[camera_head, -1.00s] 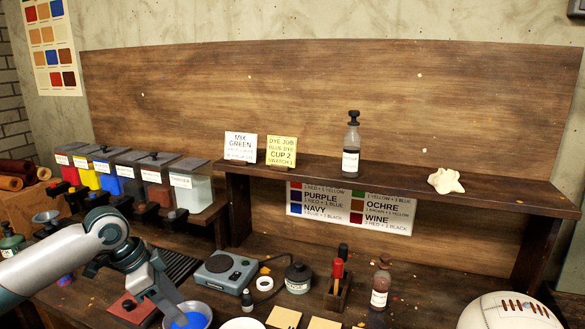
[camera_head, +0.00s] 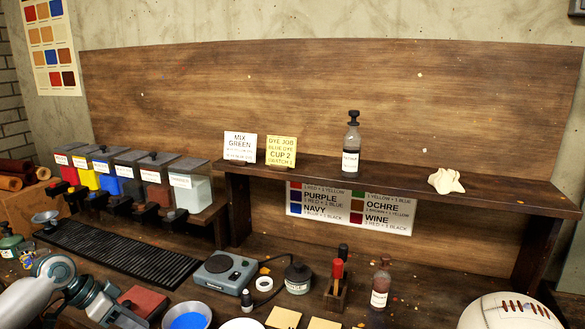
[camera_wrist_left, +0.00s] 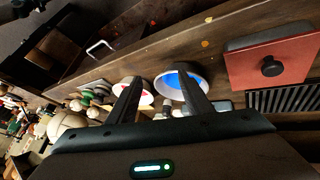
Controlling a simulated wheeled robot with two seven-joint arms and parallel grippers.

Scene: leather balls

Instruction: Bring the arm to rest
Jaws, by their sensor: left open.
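My left arm comes in from the lower left of the head view. Its gripper (camera_head: 112,312) is low at the front of the bench, left of a bowl of blue dye (camera_head: 187,319). In the left wrist view the two dark fingers (camera_wrist_left: 160,88) stand apart with nothing between them. That view also shows the blue bowl (camera_wrist_left: 184,74) beyond the fingers and a white bowl with red in it (camera_wrist_left: 136,86). My right gripper does not show.
A red block (camera_head: 145,301) lies close beside the gripper; the wrist view shows a red lid with a black knob (camera_wrist_left: 271,66). A black ribbed mat (camera_head: 115,251), a grey scale (camera_head: 226,270), dye bins (camera_head: 130,179) and a ball (camera_head: 508,313) stand around.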

